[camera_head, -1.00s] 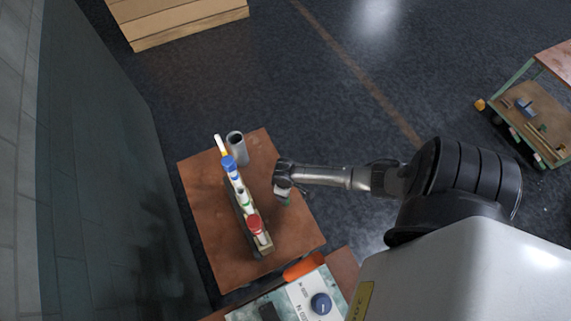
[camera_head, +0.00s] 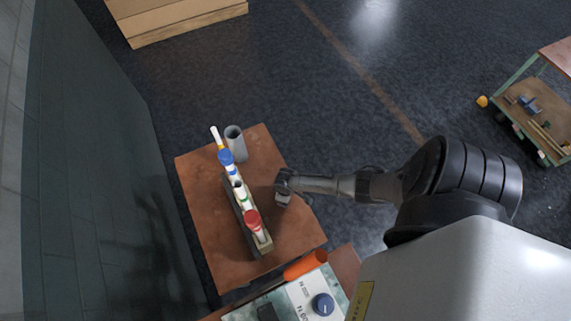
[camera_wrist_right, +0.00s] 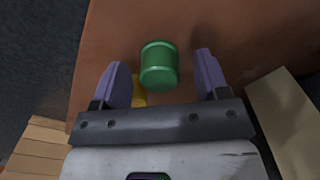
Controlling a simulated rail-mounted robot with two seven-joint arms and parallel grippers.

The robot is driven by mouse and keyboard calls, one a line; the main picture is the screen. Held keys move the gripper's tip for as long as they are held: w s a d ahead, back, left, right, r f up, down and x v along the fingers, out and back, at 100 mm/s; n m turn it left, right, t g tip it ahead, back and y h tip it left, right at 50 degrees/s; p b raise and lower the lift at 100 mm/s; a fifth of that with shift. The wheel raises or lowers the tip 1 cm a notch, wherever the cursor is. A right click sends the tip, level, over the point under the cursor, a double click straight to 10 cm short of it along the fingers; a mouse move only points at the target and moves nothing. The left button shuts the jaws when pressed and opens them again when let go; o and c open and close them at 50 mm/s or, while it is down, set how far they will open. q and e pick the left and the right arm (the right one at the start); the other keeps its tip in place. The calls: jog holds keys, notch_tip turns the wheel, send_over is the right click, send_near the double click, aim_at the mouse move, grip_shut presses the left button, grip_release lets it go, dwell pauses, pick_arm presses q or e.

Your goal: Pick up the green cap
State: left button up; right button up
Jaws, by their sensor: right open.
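The green cap (camera_wrist_right: 159,65), a short ribbed cylinder, is between the fingers of my right gripper (camera_wrist_right: 161,60) in the right wrist view. The fingers are open, with a gap on each side of the cap. In the head view my right gripper (camera_head: 283,199) points down over the table, right of the tube rack, and the cap is hidden there. The rack (camera_head: 265,249) holds a blue-capped tube (camera_head: 228,162), an uncapped tube with green marking (camera_head: 242,196) and a red-capped tube (camera_head: 254,224). My left gripper is not in view.
The brown table (camera_head: 205,215) has free room left of the rack. A grey cylinder (camera_head: 235,142) stands behind it. A device with a blue knob (camera_head: 322,304) and an orange item (camera_head: 305,265) are at the front. A cart (camera_head: 540,110) stands far right.

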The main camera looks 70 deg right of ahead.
jog(key=shift+f, duration=0.35)
jog(key=shift+c, duration=0.5)
jog(key=c, duration=0.9)
